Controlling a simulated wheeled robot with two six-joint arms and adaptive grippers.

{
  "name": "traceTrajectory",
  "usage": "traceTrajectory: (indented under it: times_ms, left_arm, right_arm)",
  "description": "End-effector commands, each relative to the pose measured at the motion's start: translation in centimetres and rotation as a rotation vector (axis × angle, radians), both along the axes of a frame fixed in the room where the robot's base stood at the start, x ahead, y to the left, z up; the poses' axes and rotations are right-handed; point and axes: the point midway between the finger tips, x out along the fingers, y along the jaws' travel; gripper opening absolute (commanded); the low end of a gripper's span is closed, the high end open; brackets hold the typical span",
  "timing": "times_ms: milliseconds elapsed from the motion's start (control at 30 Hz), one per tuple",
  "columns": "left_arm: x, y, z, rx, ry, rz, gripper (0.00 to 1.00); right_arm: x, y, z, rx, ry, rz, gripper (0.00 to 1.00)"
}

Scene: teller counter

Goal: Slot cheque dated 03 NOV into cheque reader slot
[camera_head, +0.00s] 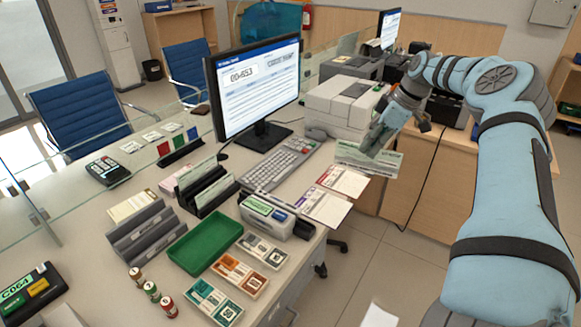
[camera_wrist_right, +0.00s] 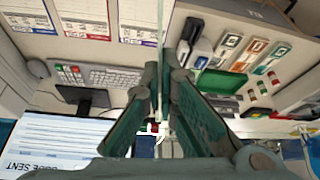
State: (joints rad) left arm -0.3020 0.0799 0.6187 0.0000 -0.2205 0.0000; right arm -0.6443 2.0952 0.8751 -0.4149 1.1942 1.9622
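My right gripper (camera_head: 378,140) is above the right edge of the counter, beside the white printer. It is shut on a pale green cheque (camera_head: 362,158), whose date is too small to read. In the right wrist view the fingers (camera_wrist_right: 162,78) pinch the cheque (camera_wrist_right: 163,25), seen edge-on as a thin pale line. A small white and grey device with a green-labelled top (camera_head: 268,212), which appears to be the cheque reader, stands near the counter's front right edge, left of and nearer than the gripper. Its slot is hard to make out. My left gripper is out of view.
Printed forms (camera_head: 325,207) lie between the device and gripper. A keyboard (camera_head: 280,163), monitor (camera_head: 255,90) and printer (camera_head: 340,108) stand behind. A black rack (camera_head: 207,190) of slips, a grey rack (camera_head: 145,235), a green tray (camera_head: 205,243) and banknote bundles (camera_head: 240,273) crowd the left and front.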

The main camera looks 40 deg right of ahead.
Motion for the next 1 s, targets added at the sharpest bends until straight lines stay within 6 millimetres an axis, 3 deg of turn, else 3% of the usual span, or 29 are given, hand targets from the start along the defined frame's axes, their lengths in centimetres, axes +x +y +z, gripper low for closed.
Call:
traceTrajectory:
  times_ms: [133,300,700,900,1000]
  left_arm:
    - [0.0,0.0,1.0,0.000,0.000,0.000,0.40]
    - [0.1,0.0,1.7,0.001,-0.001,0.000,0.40]
    - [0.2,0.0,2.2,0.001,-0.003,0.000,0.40]
    - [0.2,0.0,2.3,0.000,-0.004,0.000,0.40]
    - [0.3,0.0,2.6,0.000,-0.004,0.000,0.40]
  right_arm:
    - [-3.8,-3.1,-0.8,0.011,-0.007,-0.073,0.00]
    - [-6.7,-4.9,-3.4,0.010,-0.009,-0.138,0.00]
    - [-7.7,-5.3,-6.4,-0.001,0.014,-0.180,0.00]
    - [-7.6,-5.3,-6.9,0.007,0.000,-0.185,0.00]
    - [-7.9,-5.2,-8.3,0.003,0.017,-0.194,0.00]
